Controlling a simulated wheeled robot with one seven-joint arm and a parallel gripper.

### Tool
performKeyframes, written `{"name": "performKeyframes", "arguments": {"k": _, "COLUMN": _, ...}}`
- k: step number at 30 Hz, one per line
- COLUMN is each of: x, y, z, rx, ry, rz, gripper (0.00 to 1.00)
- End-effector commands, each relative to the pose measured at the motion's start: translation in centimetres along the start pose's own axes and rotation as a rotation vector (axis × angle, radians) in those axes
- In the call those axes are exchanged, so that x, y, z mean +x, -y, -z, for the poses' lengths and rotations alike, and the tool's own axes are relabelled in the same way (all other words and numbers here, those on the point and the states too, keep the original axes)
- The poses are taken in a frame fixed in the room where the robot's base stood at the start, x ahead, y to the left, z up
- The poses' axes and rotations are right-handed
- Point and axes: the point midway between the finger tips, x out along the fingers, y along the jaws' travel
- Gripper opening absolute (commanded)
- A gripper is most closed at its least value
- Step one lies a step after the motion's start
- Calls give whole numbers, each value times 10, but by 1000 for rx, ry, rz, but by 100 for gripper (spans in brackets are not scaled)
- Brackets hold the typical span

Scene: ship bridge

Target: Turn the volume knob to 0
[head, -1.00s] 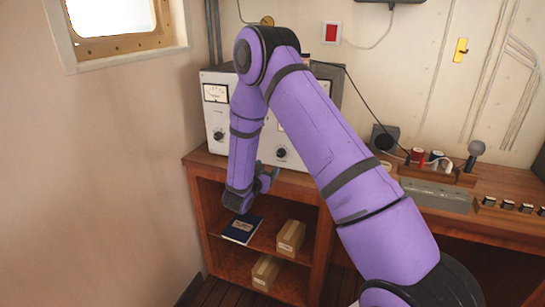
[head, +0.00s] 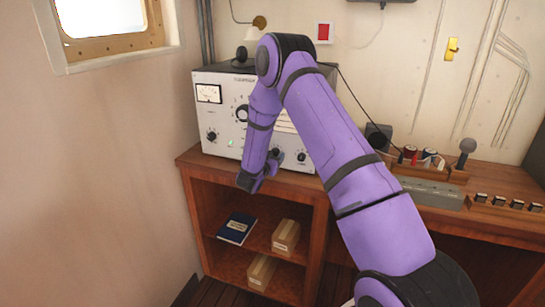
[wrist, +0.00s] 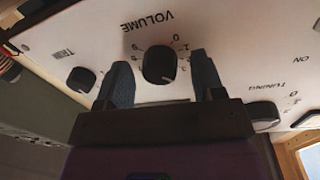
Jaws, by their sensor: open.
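The volume knob (wrist: 159,65) is a round black knob on the white radio panel, with its VOLUME label upside down in the wrist view. Its pale pointer mark is toward the lower right in that view, away from the 0, which is at the knob's upper right. My gripper (wrist: 160,72) is open, with one dark finger on each side of the knob and a visible gap on both sides. In the head view, my gripper (head: 262,176) is at the lower front of the radio (head: 225,100); my arm hides part of the panel.
The trim knob (wrist: 81,79) and the tuning knob (wrist: 262,115) flank the volume knob in the wrist view. The radio stands on a wooden desk (head: 195,160). Shelves below hold a blue book (head: 237,228) and cardboard boxes (head: 286,235). A wall is at the left.

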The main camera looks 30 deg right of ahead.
Motion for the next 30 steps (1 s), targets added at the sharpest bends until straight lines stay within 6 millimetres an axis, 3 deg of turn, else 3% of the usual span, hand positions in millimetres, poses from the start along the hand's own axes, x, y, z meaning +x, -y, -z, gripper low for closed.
{"name": "performKeyframes", "arguments": {"k": 3, "x": 0, "y": 0, "z": 0, "rx": 0, "ry": 0, "rz": 0, "gripper": 62}}
{"name": "performKeyframes", "arguments": {"k": 9, "x": 0, "y": 0, "z": 0, "rx": 0, "ry": 0, "rz": 0, "gripper": 16}}
{"name": "performKeyframes", "arguments": {"k": 10, "x": 0, "y": 0, "z": 0, "rx": 0, "ry": 0, "rz": 0, "gripper": 13}}
{"name": "performKeyframes", "arguments": {"k": 20, "x": -1, "y": 0, "z": 0, "rx": -40, "ry": -3, "rz": 0, "gripper": 13}}
{"name": "performKeyframes", "arguments": {"k": 30, "x": -2, "y": 1, "z": -1, "rx": -262, "ry": -20, "rz": 5, "gripper": 13}}
